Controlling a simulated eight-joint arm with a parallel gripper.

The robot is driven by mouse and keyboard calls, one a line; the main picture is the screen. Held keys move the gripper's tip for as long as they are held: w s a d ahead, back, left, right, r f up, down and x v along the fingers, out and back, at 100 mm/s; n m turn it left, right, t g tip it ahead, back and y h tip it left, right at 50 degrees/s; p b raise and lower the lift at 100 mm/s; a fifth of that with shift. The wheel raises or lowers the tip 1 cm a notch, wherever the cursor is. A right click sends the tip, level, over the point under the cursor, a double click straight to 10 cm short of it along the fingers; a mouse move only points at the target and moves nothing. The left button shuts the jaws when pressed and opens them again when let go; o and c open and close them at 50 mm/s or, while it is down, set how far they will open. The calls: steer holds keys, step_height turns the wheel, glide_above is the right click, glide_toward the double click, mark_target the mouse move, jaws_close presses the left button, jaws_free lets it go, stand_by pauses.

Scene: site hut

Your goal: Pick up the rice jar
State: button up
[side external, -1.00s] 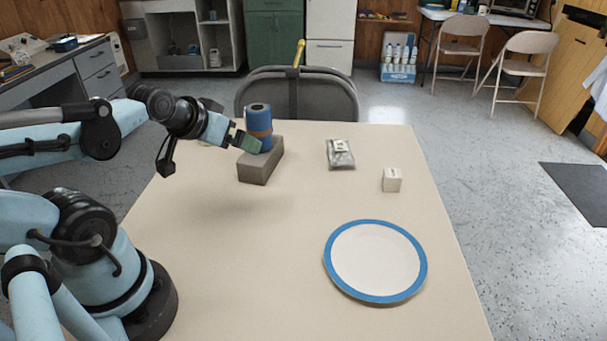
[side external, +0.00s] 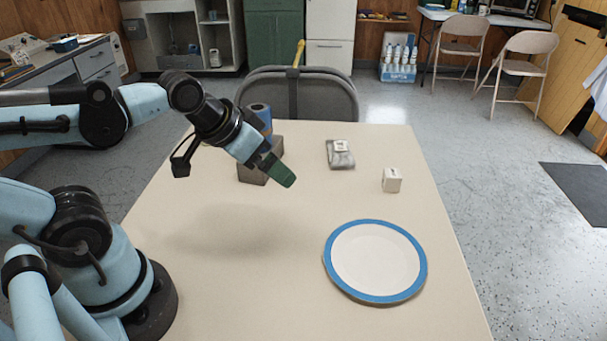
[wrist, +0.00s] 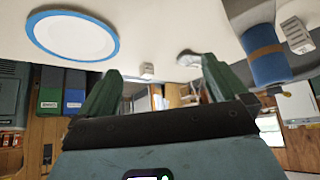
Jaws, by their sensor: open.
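The likely rice jar is a blue cylinder with a brown band (side external: 262,113). It stands upright on a grey block (side external: 252,175) at the table's far left. In the side view my arm hides part of both. The jar also shows in the wrist view (wrist: 268,62), upside down at the right, outside my fingers. My gripper (side external: 279,172) is open and empty, with green fingers, above the table and in front of the block. Its fingers show spread apart in the wrist view (wrist: 160,82).
A blue-rimmed plate (side external: 423,262) lies at the front right. A white cube (side external: 392,180) and a grey packet with a white tag (side external: 341,158) lie farther back. A white labelled box (wrist: 297,35) is beside the jar. A chair (side external: 330,85) stands behind the table. The table's front middle is clear.

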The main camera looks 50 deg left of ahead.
step_height(320, 180, up, 4)
steer(key=w+a+r+n+t+y, duration=0.15)
steer(key=w+a, duration=0.25)
steer(key=a, duration=0.4)
steer(key=w+a+n+t, duration=0.1)
steer(key=w+a+t, duration=0.1)
steer(key=w+a, duration=0.35)
steer(key=s+a+f+n+y, duration=0.1)
steer(key=s+a+n+y, duration=0.2)
steer(key=a, duration=0.9)
steer(key=s+a+n+y, duration=0.1)
steer(key=s+a+y, duration=0.3)
steer(key=a, duration=0.8)
step_height(320, 180, down, 10)
steer(key=f+t+h, duration=0.1)
steer(key=shift+x, duration=3.5)
steer(key=shift+d+r, duration=0.1)
steer(key=shift+r, duration=0.05)
